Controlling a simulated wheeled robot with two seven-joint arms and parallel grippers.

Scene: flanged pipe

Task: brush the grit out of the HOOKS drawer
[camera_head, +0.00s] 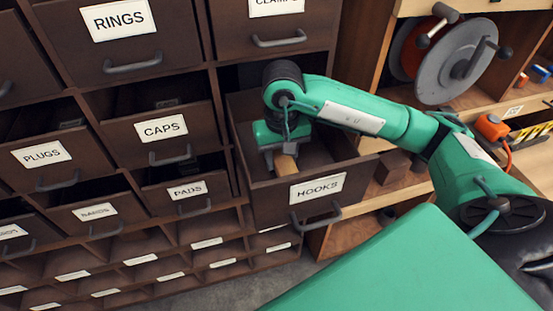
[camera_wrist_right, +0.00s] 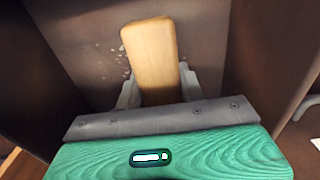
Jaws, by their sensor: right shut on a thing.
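The HOOKS drawer (camera_head: 278,206) is pulled open in the head view, with its label and handle on the front. My right gripper (camera_head: 281,155) reaches down inside it. It is shut on a wooden brush handle (camera_head: 286,164). In the right wrist view the brush (camera_wrist_right: 150,50) stands out between the fingers of my right gripper (camera_wrist_right: 158,92). Small pale grit specks (camera_wrist_right: 124,68) lie on the drawer floor to the left of the brush. The bristles are hidden. My left gripper does not show.
Other drawers, such as CAPS (camera_head: 161,129), PADS (camera_head: 187,190) and PLUGS (camera_head: 41,154), stand partly open to the left. A shelf unit with a grey hose reel (camera_head: 450,68) and an orange tool (camera_head: 491,127) stands to the right. The HOOKS drawer walls are close around my right gripper.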

